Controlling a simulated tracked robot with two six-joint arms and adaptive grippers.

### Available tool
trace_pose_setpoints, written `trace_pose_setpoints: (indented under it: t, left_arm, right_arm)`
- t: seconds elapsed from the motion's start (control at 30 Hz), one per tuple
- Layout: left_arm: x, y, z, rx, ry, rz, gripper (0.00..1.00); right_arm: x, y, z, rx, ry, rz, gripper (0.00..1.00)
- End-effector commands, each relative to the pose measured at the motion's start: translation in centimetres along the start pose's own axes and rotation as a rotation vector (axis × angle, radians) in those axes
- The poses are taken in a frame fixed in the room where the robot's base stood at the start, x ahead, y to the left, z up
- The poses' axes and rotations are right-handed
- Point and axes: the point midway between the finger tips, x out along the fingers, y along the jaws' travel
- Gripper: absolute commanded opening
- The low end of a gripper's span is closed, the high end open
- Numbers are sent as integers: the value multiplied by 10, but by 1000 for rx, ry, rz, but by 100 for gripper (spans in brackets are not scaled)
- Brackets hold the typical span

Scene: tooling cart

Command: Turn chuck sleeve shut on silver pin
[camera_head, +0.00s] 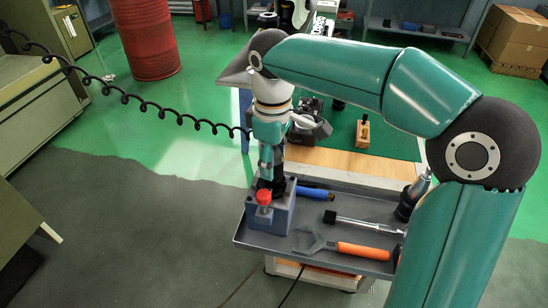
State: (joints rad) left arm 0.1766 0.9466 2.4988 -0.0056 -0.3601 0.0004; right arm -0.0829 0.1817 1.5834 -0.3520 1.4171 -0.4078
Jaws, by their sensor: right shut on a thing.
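My right gripper (269,166) points down over a blue-grey block (271,216) on the cart's grey tray (262,242). It is shut on a dark part just above the block, which looks like the chuck sleeve (267,187). The fingers cover most of that part. I cannot make out the silver pin; it is hidden or too small. A red-capped piece (263,197) stands on the near side of the block, close in front of the gripper. My left gripper is not in view.
On the tray lie an orange-handled tool (362,251), a silver rod with a black end (365,225) and a blue-handled tool (317,193). A dark holder (408,208) stands at the right. Behind are a green mat (385,140) and a wooden block (362,133).

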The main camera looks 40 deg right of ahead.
Motion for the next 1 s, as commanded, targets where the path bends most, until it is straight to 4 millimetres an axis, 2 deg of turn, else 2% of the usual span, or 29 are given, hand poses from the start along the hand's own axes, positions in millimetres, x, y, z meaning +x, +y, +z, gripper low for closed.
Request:
trace_pose_setpoints:
  t: [0.07, 0.47, 1.0]
  left_arm:
    - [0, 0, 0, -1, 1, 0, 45]
    - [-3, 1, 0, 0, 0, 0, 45]
    - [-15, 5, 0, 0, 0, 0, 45]
  right_arm:
    - [0, 4, 2, 0, 0, 2, 16]
    - [-1, 0, 0, 78, 1, 2, 16]
    - [-1, -2, -2, 496, 1, 0, 16]
